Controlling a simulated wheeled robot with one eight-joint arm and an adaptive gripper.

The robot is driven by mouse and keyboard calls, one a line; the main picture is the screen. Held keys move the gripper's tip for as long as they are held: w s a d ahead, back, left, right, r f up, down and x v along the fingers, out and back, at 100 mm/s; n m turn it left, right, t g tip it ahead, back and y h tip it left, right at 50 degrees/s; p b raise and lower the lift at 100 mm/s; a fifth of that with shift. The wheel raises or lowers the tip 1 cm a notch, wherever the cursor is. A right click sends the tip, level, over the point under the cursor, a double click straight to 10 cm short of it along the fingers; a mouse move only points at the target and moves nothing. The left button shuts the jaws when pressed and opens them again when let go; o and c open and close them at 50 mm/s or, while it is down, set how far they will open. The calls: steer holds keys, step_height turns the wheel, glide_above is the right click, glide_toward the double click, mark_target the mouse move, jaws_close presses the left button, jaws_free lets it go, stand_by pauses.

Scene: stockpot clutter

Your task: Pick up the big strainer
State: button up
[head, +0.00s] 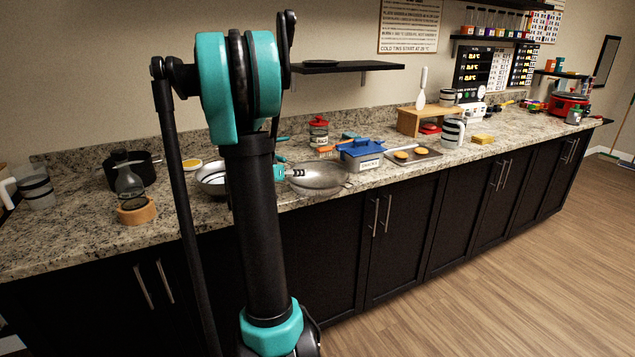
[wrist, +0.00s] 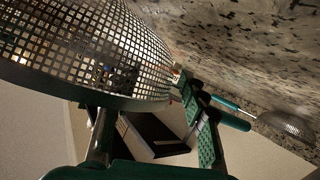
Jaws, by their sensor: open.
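The big strainer (wrist: 90,50) is a metal mesh bowl with a solid rim, filling the upper left of the wrist view. In the head view a silver mesh bowl (head: 320,177) sits on the counter just right of my arm. My gripper (wrist: 150,112) is open, with its teal fingers apart, close to the strainer's rim. The rim overlaps the left finger in the picture; I cannot tell whether they touch. The strainer's handle is not clear. In the head view my arm hides most of the gripper.
A smaller strainer (wrist: 287,123) with a teal handle lies to the right in the wrist view.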

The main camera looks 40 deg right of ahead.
steer(key=shift+w+d+f, duration=0.1)
steer(key=shift+d+f, duration=0.1)
steer(key=shift+d, duration=0.35)
steer(key=shift+c, duration=0.6)
jaws_close()
